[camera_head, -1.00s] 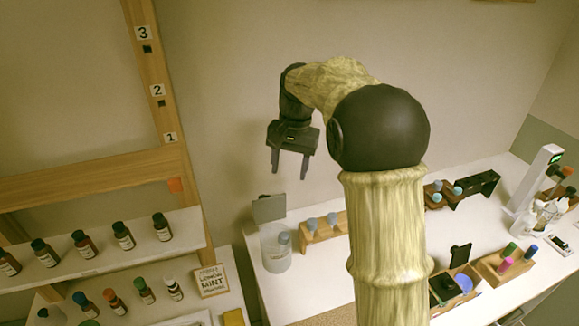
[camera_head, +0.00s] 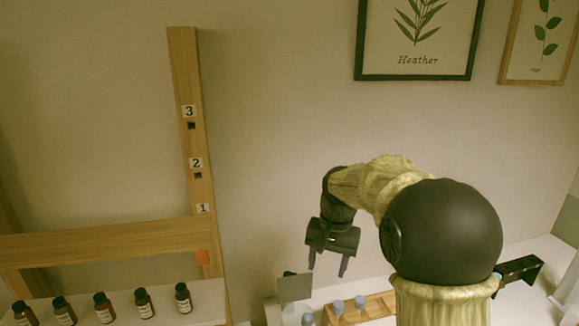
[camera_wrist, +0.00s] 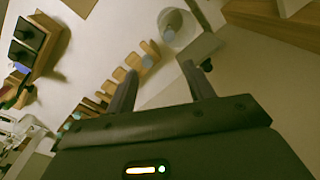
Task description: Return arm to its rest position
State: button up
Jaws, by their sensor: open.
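My gripper (camera_head: 327,270) hangs from my bent arm in the head view, fingers pointing down, in front of the plain wall. It is open, with nothing between its fingers. In the wrist view the two fingers (camera_wrist: 160,88) stand apart over the counter, and the space between them is empty. The gripper is above the counter and touches nothing that I can see.
A wooden shelf post (camera_head: 187,100) with numbers stands at left, above a row of brown bottles (camera_head: 144,303). A wooden rack (camera_head: 372,308) with blue-capped bottles and a grey plate (camera_head: 294,288) are below the gripper. A Heather picture (camera_head: 418,35) hangs on the wall.

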jog(key=s+d+f+n+t, duration=0.1)
jog(key=s+f, duration=0.3)
jog(key=s, duration=0.5)
jog(key=s+d+f+n+t+h, duration=0.1)
jog(key=s+d+f, duration=0.3)
jog(key=s, duration=0.5)
jog(key=shift+f+n, duration=0.7)
jog(key=shift+n, duration=0.1)
